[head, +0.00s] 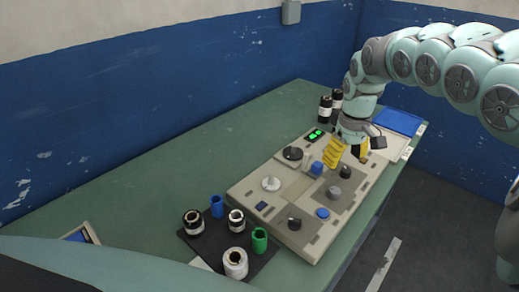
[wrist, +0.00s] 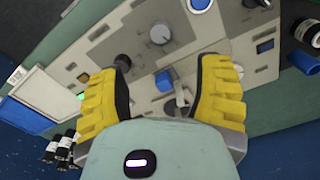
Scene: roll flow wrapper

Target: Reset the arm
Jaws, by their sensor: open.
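My gripper (head: 346,152) has yellow fingers and hangs over the far part of the beige machine panel (head: 323,221). In the wrist view my gripper (wrist: 164,92) is open, with its fingers apart and nothing held between them. Below the fingers the panel shows a blue block (wrist: 165,79), a grey knob (wrist: 160,33) and a small lever. I cannot tell in the wrist view whether the fingertips touch anything on the panel. My arm reaches in from the upper right in the head view.
The panel stands on a green table (head: 150,190). A black mat (head: 215,252) at the front left holds several rolls, including a green one (head: 260,240). Dark bottles (head: 326,108) and a blue tray (head: 398,122) are at the back. A blue wall (head: 150,85) borders the table.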

